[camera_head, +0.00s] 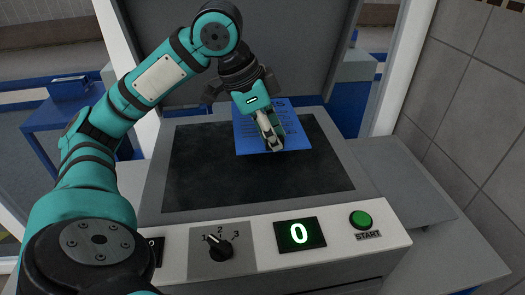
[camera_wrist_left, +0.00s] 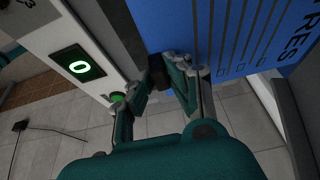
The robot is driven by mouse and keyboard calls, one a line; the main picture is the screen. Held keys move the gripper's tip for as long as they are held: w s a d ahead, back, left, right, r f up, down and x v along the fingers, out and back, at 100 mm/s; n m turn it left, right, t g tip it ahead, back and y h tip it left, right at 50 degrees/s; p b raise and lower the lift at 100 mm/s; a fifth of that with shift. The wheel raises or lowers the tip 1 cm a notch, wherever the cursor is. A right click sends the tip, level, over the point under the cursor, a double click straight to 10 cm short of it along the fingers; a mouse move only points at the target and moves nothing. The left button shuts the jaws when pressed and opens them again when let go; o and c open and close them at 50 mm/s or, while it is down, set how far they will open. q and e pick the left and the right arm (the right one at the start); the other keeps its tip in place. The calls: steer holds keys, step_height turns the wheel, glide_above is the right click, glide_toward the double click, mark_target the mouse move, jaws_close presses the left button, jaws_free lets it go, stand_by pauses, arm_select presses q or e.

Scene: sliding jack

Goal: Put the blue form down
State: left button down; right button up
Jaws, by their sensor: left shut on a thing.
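The blue form (camera_head: 294,132), a flat sheet with dark print, is over the dark glass (camera_head: 200,170) of a copier with its lid raised. My left gripper (camera_head: 272,146) is shut on the form near its front edge, and its fingers hide part of the sheet. In the left wrist view the form (camera_wrist_left: 240,40) fills the upper right, beside the fingertips of the left gripper (camera_wrist_left: 172,78). I cannot tell whether the form touches the glass. My right gripper is not in view.
The raised lid (camera_head: 290,45) stands behind the glass. The front panel holds a dial (camera_head: 219,246), a display (camera_head: 299,234) reading 0 and a green start button (camera_head: 361,220). A blue table (camera_head: 60,112) is at left. The glass left of the form is bare.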

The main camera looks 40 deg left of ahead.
mark_target(270, 149)
arm_select(q)
step_height(270, 149, down, 3)
steer(key=shift+s+f, duration=0.15)
steer(key=shift+f, duration=0.3)
step_height(270, 149, down, 4)
steer(key=shift+f+b, duration=0.1)
steer(key=shift+b, duration=0.45)
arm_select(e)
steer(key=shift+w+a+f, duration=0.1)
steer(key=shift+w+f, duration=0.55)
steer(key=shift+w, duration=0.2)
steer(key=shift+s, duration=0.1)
arm_select(q)
steer(key=c, duration=1.3)
jaws_free()
steer(key=shift+o, duration=0.2)
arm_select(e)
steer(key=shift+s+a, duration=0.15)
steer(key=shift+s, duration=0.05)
arm_select(q)
steer(key=p+v, duration=0.1)
steer(key=v, duration=1.1)
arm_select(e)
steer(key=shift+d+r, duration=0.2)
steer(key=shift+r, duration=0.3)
